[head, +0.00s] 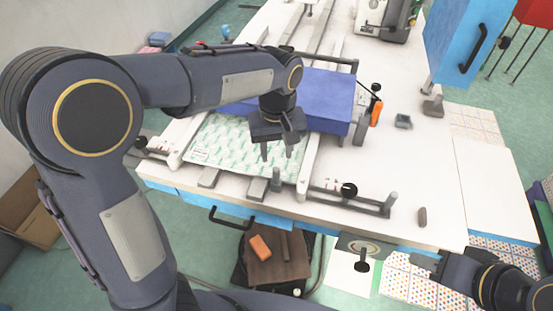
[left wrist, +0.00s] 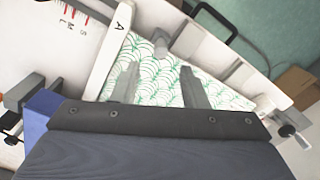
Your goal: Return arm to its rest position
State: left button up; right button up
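My left arm reaches in from the left in the head view. My left gripper (head: 277,155) points down above a green-and-white patterned sheet (head: 225,148) in the frame on the white table. Its fingers are apart with nothing between them; the left wrist view also shows the spread fingers (left wrist: 158,88) over the patterned sheet (left wrist: 155,62). My right gripper (head: 428,262) is low at the bottom right, near the table's front edge, partly cut off; its finger gap is not clear.
A blue block (head: 325,100) lies behind my left gripper. An orange-handled tool (head: 376,113), a small grey tray (head: 403,121) and a clamp bar (head: 355,198) are on the white table (head: 420,170). A blue cabinet (head: 455,45) stands at the back right.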

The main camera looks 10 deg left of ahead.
pick_arm(q)
jog(key=shift+r, duration=0.4)
jog(key=s+a+m+t+h, duration=0.1)
jog(key=s+a+t+h, duration=0.1)
jog(key=s, duration=0.8)
jog(key=s+a+m+t+h, duration=0.1)
jog(key=s+a+m+t, duration=0.1)
jog(key=s+a, duration=0.5)
jog(key=s+t, duration=0.1)
jog(key=s, duration=0.1)
jog(key=shift+s+r+t+h, duration=0.25)
jog(key=shift+s+t+h, duration=0.15)
